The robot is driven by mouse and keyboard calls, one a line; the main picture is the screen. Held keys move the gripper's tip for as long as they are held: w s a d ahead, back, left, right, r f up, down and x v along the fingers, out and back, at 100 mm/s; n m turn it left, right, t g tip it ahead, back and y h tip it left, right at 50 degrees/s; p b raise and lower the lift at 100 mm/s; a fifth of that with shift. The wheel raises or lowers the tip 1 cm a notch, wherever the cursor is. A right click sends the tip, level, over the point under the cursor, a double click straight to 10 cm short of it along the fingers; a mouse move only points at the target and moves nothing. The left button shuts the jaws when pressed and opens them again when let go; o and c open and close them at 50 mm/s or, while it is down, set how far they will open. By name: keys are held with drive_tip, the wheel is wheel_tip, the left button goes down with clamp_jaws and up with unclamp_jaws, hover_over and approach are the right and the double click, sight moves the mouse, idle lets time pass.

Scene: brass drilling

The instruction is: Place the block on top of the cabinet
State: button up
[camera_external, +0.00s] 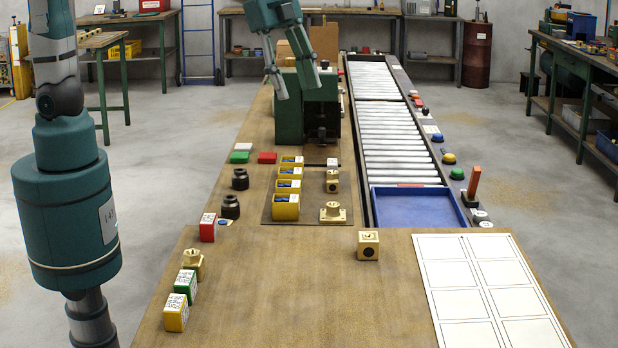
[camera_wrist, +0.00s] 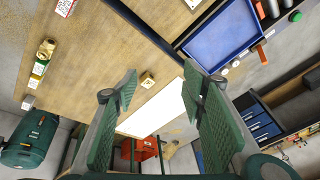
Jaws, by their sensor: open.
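A small brass block (camera_external: 368,245) with a dark round hole in its front face stands alone on the wooden table (camera_external: 300,300), left of the white grid sheet. In the wrist view the block (camera_wrist: 147,80) lies far below, between my fingers in the picture. My gripper (camera_external: 297,90) is open and empty, high over the back of the table. Its two green finger pads (camera_wrist: 163,85) are spread wide in the wrist view. A dark cabinet with blue drawers (camera_wrist: 258,122) shows at the right of the wrist view. I cannot pick it out in the external view.
A blue tray (camera_external: 415,206) ends the roller conveyor (camera_external: 395,130). A green machine (camera_external: 305,108) stands behind yellow bins (camera_external: 286,208). Red, green and yellow boxes (camera_external: 176,313) line the left edge. A white grid sheet (camera_external: 490,285) lies at right. The table's front middle is clear.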

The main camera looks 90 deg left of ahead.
drive_tip(key=s+a+n+t, duration=0.1)
drive_tip(key=s+a+n, duration=0.2)
drive_tip(key=s, duration=0.4)
drive_tip(key=s+a+n+t, duration=0.1)
drive_tip(key=s+a+n, duration=0.2)
drive_tip(key=s+a, duration=0.2)
drive_tip(key=s+a+n+t+y, duration=0.1)
drive_tip(key=s+a+n, duration=0.2)
drive_tip(key=s, duration=0.8)
drive_tip(key=shift+a+f+n+t, duration=0.3)
drive_tip(key=shift+a+f+t, duration=0.1)
drive_tip(key=shift+a, duration=0.45)
